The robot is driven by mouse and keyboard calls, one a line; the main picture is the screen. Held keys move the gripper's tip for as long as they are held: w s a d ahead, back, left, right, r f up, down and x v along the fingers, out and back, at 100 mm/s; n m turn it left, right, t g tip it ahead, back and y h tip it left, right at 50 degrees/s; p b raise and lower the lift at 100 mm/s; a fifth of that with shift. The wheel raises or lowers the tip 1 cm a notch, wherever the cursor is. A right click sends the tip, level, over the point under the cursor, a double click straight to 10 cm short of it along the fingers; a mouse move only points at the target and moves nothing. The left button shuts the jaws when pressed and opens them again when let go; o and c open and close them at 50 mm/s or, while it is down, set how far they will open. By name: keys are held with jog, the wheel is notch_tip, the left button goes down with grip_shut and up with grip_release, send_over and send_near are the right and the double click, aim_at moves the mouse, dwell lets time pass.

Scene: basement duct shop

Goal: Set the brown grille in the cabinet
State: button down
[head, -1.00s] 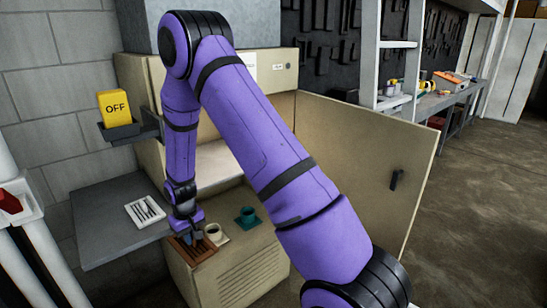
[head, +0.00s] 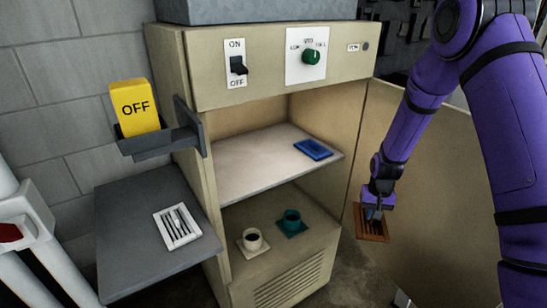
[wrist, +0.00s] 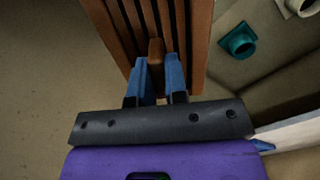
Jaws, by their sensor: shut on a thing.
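My gripper (head: 374,209) is shut on the brown grille (head: 372,231) and holds it in the air in front of the open cabinet door. In the wrist view the blue fingers of my gripper (wrist: 160,72) close on a small knob of the slatted brown grille (wrist: 120,28). The beige cabinet (head: 262,94) stands open to the left of the grille. A blue grille (head: 313,149) lies on its upper shelf (head: 245,165). A white collar (head: 252,243) and a teal collar (head: 291,222) stand on the cabinet's lower floor.
The cabinet door (head: 405,150) is swung open on the right, behind my arm. A white grille (head: 177,226) lies on the grey side shelf (head: 125,225). A yellow OFF block (head: 136,107) sits in a bracket. The upper shelf's left and middle are bare.

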aim_at(360, 212)
jog(key=w+a+m, duration=0.1)
jog(key=m, duration=0.2)
jog(key=w+f+m, duration=0.1)
jog(key=m, duration=0.3)
jog(key=w+a+m, duration=0.1)
jog(key=m, duration=0.2)
jog(key=shift+w+a+f+m, duration=0.1)
jog(key=shift+a+f+m, duration=0.1)
jog(key=shift+a+m, duration=0.15)
jog(key=w+a+r+m, duration=0.3)
jog(key=a+m, duration=0.4)
jog(key=a, duration=0.3)
jog(key=w+a+r+m, duration=0.2)
jog(key=a+r+m, duration=0.2)
jog(key=a+m, duration=0.4)
jog(key=w+a+r+m, duration=0.3)
jog(key=a+m, duration=0.3)
jog(key=a, duration=0.5)
jog(key=w+a, duration=0.1)
jog(key=w, duration=0.4)
jog(key=w+a, duration=0.1)
jog(key=w, duration=0.3)
jog(key=w+a+f, duration=0.1)
jog(key=w, duration=0.4)
jog(key=shift+w+a, duration=0.35)
jog(key=shift+a, duration=0.05)
jog(key=shift+f, duration=1.8)
jog(key=shift+f, duration=0.15)
